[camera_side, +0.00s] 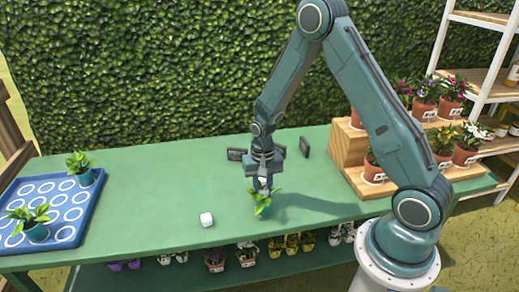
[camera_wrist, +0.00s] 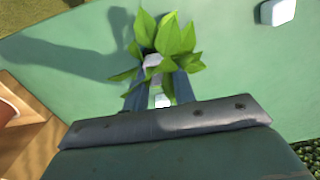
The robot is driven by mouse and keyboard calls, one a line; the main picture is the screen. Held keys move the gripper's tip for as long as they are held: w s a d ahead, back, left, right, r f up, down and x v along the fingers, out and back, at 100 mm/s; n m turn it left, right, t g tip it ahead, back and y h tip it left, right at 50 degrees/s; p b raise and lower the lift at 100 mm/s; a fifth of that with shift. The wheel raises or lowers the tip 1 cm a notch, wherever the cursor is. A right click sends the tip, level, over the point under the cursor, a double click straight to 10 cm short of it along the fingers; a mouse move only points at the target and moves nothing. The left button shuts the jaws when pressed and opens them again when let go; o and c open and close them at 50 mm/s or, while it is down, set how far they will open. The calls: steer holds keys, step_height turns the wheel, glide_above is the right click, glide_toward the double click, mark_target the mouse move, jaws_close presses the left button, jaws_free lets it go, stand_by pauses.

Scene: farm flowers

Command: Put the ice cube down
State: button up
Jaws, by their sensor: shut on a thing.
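My gripper (camera_side: 262,187) is low over a small leafy green plant (camera_side: 263,203) at the middle of the green table. It is shut on a small whitish ice cube (camera_wrist: 152,61), which shows between the fingertips in the wrist view, among the leaves. The plant's leaves (camera_wrist: 175,38) spread around the fingertips in that view. I cannot tell whether the cube touches the plant, and its lower side is hidden. Another white cube (camera_side: 207,219) sits on the table to the left of the plant; it also shows at the top right of the wrist view (camera_wrist: 277,12).
A blue tray (camera_side: 72,205) with white rings holds two potted plants at the left. A wooden stepped stand (camera_side: 345,155) with potted flowers stands at the right. Small dark panels (camera_side: 304,146) stand behind my gripper. The table between tray and cube is clear.

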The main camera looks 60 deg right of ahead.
mark_target(263, 186)
steer(key=shift+f, duration=0.4)
steer(key=o, duration=0.9)
steer(key=shift+o, duration=0.2)
steer(key=shift+r, duration=0.2)
step_height(263, 186, up, 12)
stand_by(0.6)
